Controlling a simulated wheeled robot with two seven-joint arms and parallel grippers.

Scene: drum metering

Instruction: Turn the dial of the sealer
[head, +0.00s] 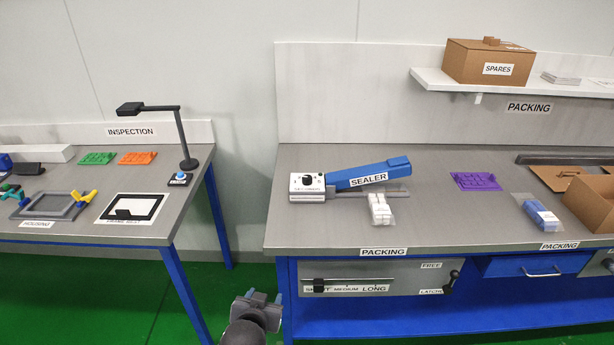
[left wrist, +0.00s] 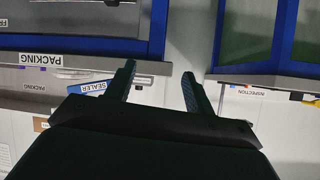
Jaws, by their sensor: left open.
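The sealer (head: 366,179) lies on the grey packing bench, with a blue arm and a white block at its left end. A white bundle (head: 380,209) lies at the sealer's front edge. My left gripper (head: 258,297) is low in front of the gap between the two benches, below bench-top height and well apart from the sealer. In the left wrist view its two fingers (left wrist: 157,92) are spread with nothing between them, and the sealer (left wrist: 88,87) shows left of them. My right gripper is not in view.
The packing bench (head: 430,225) has a front edge between my left gripper and the sealer. The inspection bench (head: 190,215) stands left, with a lamp (head: 182,135).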

